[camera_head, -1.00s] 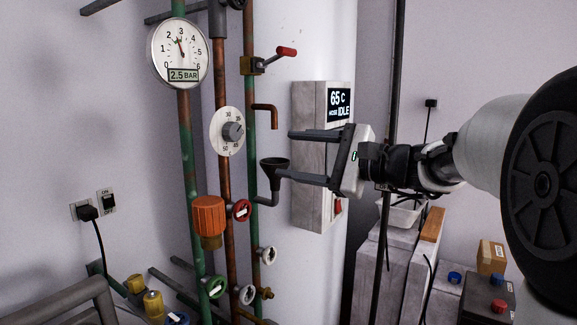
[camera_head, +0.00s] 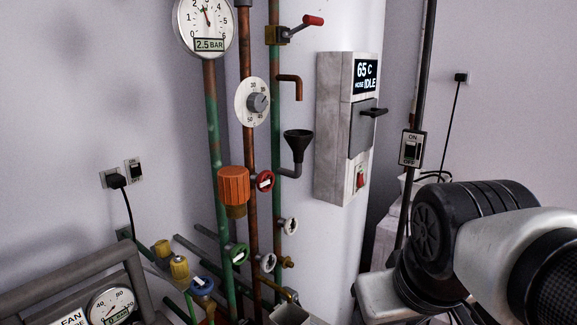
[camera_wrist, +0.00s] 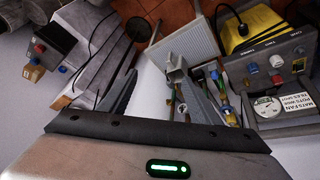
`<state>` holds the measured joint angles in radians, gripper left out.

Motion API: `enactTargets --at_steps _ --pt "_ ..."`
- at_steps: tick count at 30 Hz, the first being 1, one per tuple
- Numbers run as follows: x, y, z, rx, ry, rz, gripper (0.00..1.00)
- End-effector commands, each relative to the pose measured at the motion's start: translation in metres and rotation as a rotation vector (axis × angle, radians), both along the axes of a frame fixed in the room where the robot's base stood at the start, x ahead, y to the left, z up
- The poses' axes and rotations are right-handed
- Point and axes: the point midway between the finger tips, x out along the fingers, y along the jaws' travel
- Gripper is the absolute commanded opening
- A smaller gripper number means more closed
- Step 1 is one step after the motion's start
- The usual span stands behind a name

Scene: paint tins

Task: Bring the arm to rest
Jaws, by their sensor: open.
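My gripper (camera_wrist: 160,85) shows in the wrist view, with its two dark fingers wide apart and nothing between them. Beyond the fingers are a pale wall or column and coloured pipes. In the head view my gripper is out of sight. My arm (camera_head: 470,255) fills the lower right there, folded low, with a black wheel-like joint and pale links. It stands to the right of the wall unit and pipes.
A grey wall unit (camera_head: 333,130) reads 65 C and IDLE. Left of it are pipes with a gauge (camera_head: 206,22), a dial (camera_head: 253,102), a black funnel (camera_head: 298,144) and an orange knob (camera_head: 233,186). An ON/OFF switch (camera_head: 412,148) hangs above my arm.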

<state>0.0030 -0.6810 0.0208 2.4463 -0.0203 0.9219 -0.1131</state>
Motion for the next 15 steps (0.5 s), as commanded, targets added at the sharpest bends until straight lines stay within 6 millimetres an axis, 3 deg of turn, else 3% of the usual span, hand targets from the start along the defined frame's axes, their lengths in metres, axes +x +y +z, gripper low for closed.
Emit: enactTargets --at_steps 2,3,4,11,15 --pt "-0.011 -0.001 -0.014 0.066 -0.037 -0.092 0.57" --pt "-0.014 0.000 -0.008 0.092 -0.047 -0.129 0.57" --pt "-0.012 0.000 0.010 0.087 -0.043 -0.122 0.57" --pt "-0.012 0.000 0.060 0.085 -0.039 -0.119 0.57" --pt "-0.012 0.000 0.103 0.085 -0.039 -0.118 0.57"
